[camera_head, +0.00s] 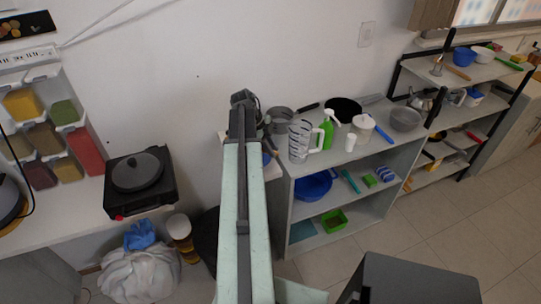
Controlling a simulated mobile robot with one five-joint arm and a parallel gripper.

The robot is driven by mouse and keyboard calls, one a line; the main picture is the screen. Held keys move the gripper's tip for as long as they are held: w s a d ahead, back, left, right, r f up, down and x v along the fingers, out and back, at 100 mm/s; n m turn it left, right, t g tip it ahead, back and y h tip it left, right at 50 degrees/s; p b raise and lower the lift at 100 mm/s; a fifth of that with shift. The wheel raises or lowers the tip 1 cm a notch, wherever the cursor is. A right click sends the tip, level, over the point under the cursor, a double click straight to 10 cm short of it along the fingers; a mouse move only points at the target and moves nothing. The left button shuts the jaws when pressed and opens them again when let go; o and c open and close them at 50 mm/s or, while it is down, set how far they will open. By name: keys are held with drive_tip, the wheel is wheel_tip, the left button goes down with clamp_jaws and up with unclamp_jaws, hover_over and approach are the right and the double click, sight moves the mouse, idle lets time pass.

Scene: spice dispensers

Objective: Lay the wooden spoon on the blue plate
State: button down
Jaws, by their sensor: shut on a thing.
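My pale green arm reaches up the middle of the picture, with my dark gripper (243,98) at its far end in front of the wall, left of the shelf unit. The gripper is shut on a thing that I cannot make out. I cannot pick out the wooden spoon with certainty. A small blue edge (266,159) shows beside my arm at the shelf unit's left end; it may be the blue plate, mostly hidden. A round blue dish (313,186) sits on the middle shelf.
The grey shelf unit (352,166) carries a clear jug (300,141), a green spray bottle (327,130), pans and a grey bowl (405,119) on top. A black hotplate (137,184) and spice dispensers (45,135) stand left. A white bag (140,272) lies on the floor.

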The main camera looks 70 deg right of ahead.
wheel_tip(320, 180, down, 4)
drive_tip(key=b, duration=0.4)
drive_tip(key=shift+s, duration=0.15)
drive_tip(key=shift+w+a+r, duration=0.1)
drive_tip(key=shift+w+r, duration=0.1)
drive_tip(key=shift+r, duration=0.05)
drive_tip(key=shift+f, duration=0.25)
drive_tip(key=c, duration=1.3)
unclamp_jaws()
drive_tip(key=shift+r, duration=0.1)
drive_tip(key=shift+r, duration=0.1)
drive_tip(key=shift+r+p, duration=0.2)
drive_tip(key=shift+p, duration=0.25)
drive_tip(key=p+v, duration=1)
drive_tip(key=v, duration=0.1)
drive_tip(key=shift+w+r+p, duration=0.15)
drive_tip(key=shift+r+p, duration=0.15)
drive_tip(key=shift+r, duration=0.05)
